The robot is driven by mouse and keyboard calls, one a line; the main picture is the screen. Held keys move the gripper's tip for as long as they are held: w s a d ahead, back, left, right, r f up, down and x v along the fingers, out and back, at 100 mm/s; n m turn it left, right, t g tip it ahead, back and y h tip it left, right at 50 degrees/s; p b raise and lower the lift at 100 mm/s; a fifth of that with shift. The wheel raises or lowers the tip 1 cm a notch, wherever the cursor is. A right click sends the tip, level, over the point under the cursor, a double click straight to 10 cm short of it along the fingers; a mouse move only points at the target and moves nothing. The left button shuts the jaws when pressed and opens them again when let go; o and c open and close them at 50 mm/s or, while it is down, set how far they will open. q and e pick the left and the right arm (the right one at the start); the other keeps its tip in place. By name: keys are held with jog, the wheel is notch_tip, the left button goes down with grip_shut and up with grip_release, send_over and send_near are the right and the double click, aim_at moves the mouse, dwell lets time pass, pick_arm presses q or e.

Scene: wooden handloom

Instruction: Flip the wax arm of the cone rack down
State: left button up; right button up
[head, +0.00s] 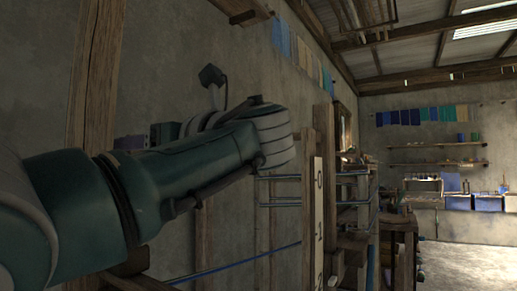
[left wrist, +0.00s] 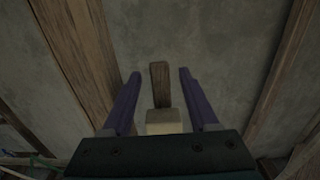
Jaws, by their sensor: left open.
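The wax arm (left wrist: 160,88) shows in the left wrist view as a short dark wooden bar with a pale, wax-like block (left wrist: 164,121) at its near end. My left gripper (left wrist: 160,74) is open, with one purple finger on each side of the bar. Gaps show between the bar and both fingers, so neither appears to touch it. In the head view my left forearm covers most of the gripper, and only purple parts of it (head: 149,137) show behind the arm. The wax arm cannot be made out there. My right gripper is not in view.
A plaster wall (left wrist: 225,50) with wooden posts (head: 92,80) stands close behind the gripper. To the right in the head view are a wooden frame with blue threads (head: 287,178) and a white numbered strip (head: 319,215). Open floor (head: 470,262) lies at the far right.

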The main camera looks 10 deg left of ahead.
pick_arm(q)
jog(key=shift+x, duration=1)
jog(key=shift+d, duration=0.1)
grip_shut()
dwell(0.6)
